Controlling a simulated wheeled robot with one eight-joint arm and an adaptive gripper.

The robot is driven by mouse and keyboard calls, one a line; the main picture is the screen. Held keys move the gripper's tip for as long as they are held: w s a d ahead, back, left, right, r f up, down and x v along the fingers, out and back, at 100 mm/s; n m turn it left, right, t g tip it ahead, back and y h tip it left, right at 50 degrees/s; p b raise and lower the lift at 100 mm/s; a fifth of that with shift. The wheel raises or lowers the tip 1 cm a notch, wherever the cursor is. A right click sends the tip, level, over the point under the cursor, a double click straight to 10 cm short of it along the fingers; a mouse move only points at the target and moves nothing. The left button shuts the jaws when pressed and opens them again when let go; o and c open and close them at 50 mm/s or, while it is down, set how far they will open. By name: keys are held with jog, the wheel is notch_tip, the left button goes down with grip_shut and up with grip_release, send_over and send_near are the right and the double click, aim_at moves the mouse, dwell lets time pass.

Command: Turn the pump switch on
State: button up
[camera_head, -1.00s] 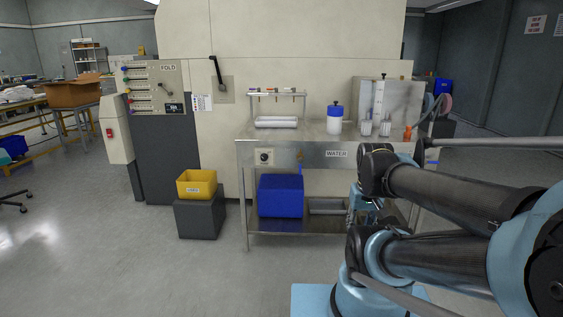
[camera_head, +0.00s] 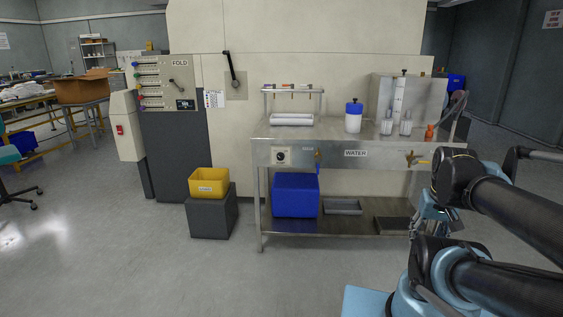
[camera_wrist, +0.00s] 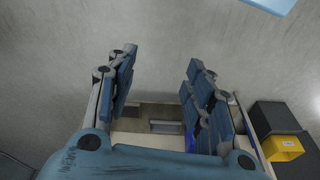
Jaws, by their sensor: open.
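A round dark knob on a pale plate (camera_head: 281,156) sits on the left part of the steel bench's front panel; it looks like a switch, but I cannot read its marking or its setting. In the head view my folded arm is at the lower right, away from the knob.
The steel bench (camera_head: 330,133) carries a blue-capped bottle (camera_head: 353,121) and a small rack. A blue bin (camera_head: 296,196) is on its lower shelf. A yellow bin (camera_head: 208,184) on a grey block stands left. The floor in front is clear.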

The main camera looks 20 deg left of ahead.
aim_at(280, 158)
jog(key=w+r+n+t+h, duration=0.1)
jog(key=w+r+n, duration=0.15)
jog(key=w, duration=0.45)
jog(key=w+a+r+n+t+h, duration=0.1)
jog(key=w+r+n, duration=0.15)
jog(key=w, duration=0.45)
jog(key=w+r+n+t+h, duration=0.1)
jog(key=w+r+n, duration=0.1)
jog(key=w+n, duration=0.3)
jog(key=w+a+n+t+h, duration=0.1)
jog(key=w+a+n+t, duration=0.5)
jog(key=w+a, duration=1.05)
jog(key=w+a+f+n+t+y, duration=0.15)
jog(key=w+a+n, duration=0.3)
jog(key=a, duration=0.45)
jog(key=w+a+f+n+t+y, duration=0.1)
jog(key=w+a+f+n+t, duration=0.1)
jog(key=w+a+n, duration=0.35)
jog(key=s+a+f+n+t+y, duration=0.1)
jog(key=s+a+f+n+y, duration=0.15)
jog(key=a, duration=0.55)
jog(key=s+a+f+n+t+y, duration=0.15)
jog(key=a+f+n, duration=0.25)
jog(key=a, duration=0.4)
jog(key=s+a+f+n+y, duration=0.2)
jog(key=s+a+f+n, duration=0.15)
jog(key=a, duration=0.45)
jog(key=shift+h, duration=0.25)
jog(key=x, duration=1.8)
jog(key=shift+r, duration=0.2)
